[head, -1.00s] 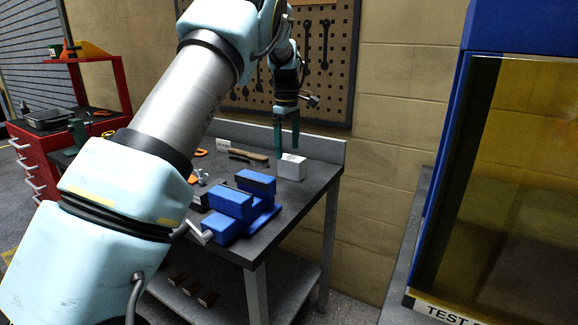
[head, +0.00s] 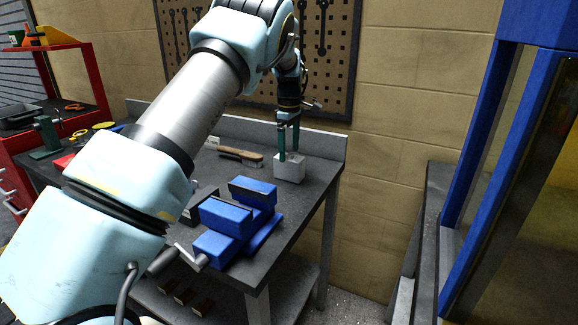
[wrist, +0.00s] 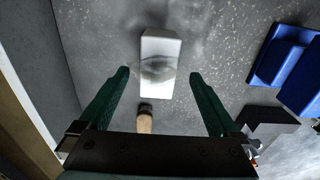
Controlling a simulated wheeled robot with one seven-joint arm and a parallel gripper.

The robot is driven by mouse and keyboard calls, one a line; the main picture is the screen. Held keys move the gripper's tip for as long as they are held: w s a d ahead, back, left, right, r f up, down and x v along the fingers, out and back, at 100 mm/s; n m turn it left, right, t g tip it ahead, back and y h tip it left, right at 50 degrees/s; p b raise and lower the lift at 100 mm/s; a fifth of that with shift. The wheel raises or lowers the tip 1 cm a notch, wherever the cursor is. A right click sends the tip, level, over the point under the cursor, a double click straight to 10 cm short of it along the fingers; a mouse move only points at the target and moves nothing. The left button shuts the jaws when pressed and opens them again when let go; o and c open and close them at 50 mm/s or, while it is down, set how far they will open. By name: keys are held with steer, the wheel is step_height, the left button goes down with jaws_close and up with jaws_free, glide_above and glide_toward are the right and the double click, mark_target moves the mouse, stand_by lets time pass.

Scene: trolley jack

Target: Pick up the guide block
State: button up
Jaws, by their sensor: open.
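The guide block, a pale grey-white block (head: 289,173), stands on the dark bench (head: 318,178) near its back right corner. In the wrist view the block (wrist: 160,50) is upper centre, with a dark curved marking on its face. My gripper (head: 288,157) is open, its two green fingers pointing down at the block's top. In the wrist view the gripper's fingertips (wrist: 160,73) lie to the left and right of the block with gaps on both sides. I cannot tell whether the tips reach below its top.
A blue vise (head: 238,222) stands on the bench nearer the front. A wooden-handled brush (head: 240,155) lies left of the block. The bench's raised back edge (head: 325,143) and the wall are close behind. A blue-framed cabinet (head: 475,140) stands at right.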

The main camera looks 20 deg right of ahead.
mark_target(290, 157)
steer(key=shift+f+p, duration=1.4)
steer(key=shift+f, duration=1.25)
jaws_close()
steer(key=shift+w+d+r, duration=0.1)
